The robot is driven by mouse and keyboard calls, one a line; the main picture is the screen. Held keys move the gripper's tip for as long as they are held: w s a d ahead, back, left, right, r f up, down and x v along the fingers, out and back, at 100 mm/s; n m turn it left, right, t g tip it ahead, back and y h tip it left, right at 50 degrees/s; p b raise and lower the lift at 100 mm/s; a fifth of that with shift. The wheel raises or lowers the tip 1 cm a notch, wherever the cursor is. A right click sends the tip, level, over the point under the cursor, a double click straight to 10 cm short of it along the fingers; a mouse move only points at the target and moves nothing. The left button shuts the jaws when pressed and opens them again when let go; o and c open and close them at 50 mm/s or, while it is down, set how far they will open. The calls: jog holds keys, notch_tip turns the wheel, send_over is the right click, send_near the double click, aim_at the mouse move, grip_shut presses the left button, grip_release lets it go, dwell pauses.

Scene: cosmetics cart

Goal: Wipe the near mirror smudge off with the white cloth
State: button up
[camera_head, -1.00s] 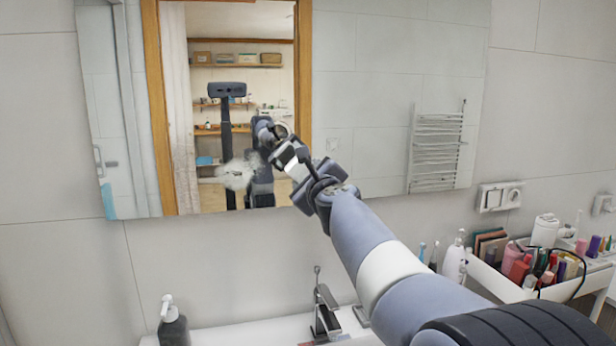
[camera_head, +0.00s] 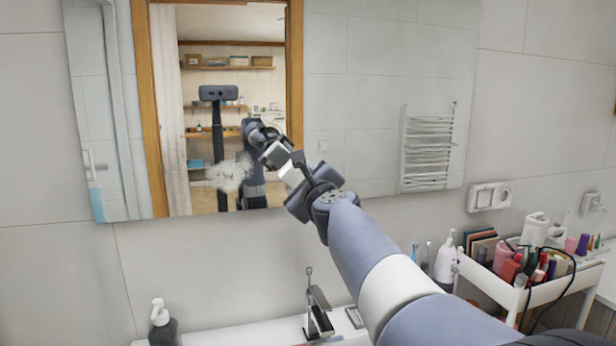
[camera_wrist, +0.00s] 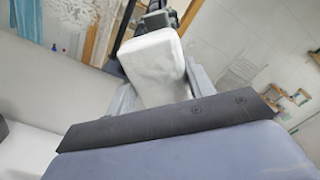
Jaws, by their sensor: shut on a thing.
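The mirror (camera_head: 375,60) hangs on the tiled wall above the sink. A pale, cloudy smudge (camera_head: 230,172) shows on its lower left part, over the reflection of my own body. My gripper (camera_head: 289,172) is at the mirror's lower middle, to the right of the smudge and apart from it in the picture. It is shut on the white cloth (camera_head: 291,177), which shows as a small white patch. In the wrist view the cloth (camera_wrist: 155,65) is a folded white pad sticking out between the fingers. I cannot tell whether it touches the glass.
A faucet (camera_head: 318,312) stands on the white sink (camera_head: 235,334) below the mirror, with a dark soap dispenser (camera_head: 163,328) at left. A white cart (camera_head: 500,290) full of cosmetics stands at right, below a wall socket (camera_head: 488,196). The wall between mirror and sink is clear.

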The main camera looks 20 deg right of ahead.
jog(key=f+b, duration=0.2)
jog(key=f, duration=0.1)
jog(key=f+b, duration=0.1)
jog(key=b, duration=0.1)
jog(key=shift+w+f, duration=0.15)
jog(key=shift+w, duration=0.25)
jog(key=w+p, duration=0.1)
jog(key=w, duration=0.5)
jog(key=shift+w+p, duration=0.5)
jog(key=shift+w, duration=0.6)
dwell(0.3)
dwell(1.6)
